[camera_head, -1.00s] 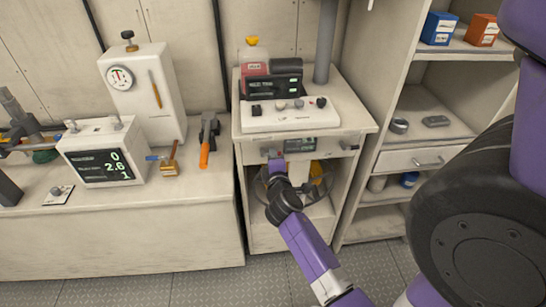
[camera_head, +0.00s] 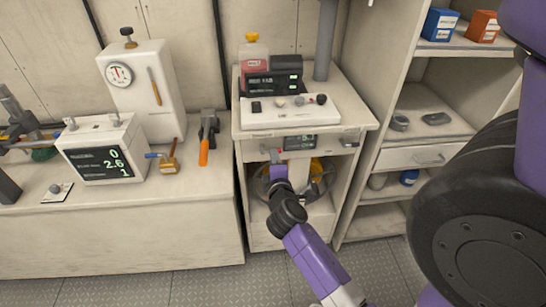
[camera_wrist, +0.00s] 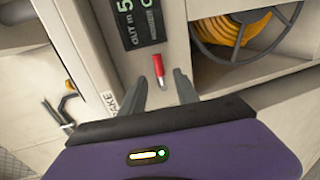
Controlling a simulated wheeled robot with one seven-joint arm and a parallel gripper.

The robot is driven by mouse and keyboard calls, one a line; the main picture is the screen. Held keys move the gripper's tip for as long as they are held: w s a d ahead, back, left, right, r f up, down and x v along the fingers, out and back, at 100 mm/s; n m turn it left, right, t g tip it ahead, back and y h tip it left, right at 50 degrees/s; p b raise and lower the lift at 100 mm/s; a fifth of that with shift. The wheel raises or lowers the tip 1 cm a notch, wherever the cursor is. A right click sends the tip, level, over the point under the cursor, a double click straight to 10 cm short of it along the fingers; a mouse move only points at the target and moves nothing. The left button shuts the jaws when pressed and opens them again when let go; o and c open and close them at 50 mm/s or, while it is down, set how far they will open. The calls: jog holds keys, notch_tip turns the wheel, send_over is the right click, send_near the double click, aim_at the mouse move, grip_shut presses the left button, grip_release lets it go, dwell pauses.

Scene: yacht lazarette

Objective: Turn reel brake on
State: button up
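The brake lever, a small red-tipped handle (camera_wrist: 158,70), stands out from the white cabinet front in the wrist view. A sign partly reading "AKE" (camera_wrist: 108,101) is to its left. My gripper (camera_wrist: 160,80) is open, with one dark finger on each side of the lever; whether either touches it I cannot tell. The reel (camera_wrist: 282,14) with orange-yellow hose shows at upper right in the wrist view. In the head view, my gripper (camera_head: 277,160) is at the cabinet front, below its top panel, and the arm partly hides the reel.
A dark display (camera_wrist: 140,18) is just above the lever. The cabinet (camera_head: 352,132) carries a control box (camera_head: 290,116) on top. A bench with a digital readout (camera_head: 103,163) stands left, open shelves (camera_head: 440,125) right. The grey floor in front is clear.

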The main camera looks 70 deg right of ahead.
jog(key=v, duration=0.3)
jog(key=shift+s+a, duration=0.1)
jog(key=shift+a, duration=0.1)
dwell(0.4)
jog(key=w+a+r+m+t+y, duration=0.2)
jog(key=a+t+y, duration=0.15)
jog(key=a, duration=0.65)
jog(key=w+a+r+m+t+y, duration=0.1)
jog(key=a+r+m+t+y, duration=0.3)
jog(key=a, duration=0.7)
jog(key=s+a+n+t+y, duration=0.1)
jog(key=s+a+y, duration=0.6)
jog(key=s+a, duration=0.7)
jog(key=a, duration=0.3)
jog(key=shift+s+r, duration=0.2)
jog(key=shift+r, duration=0.15)
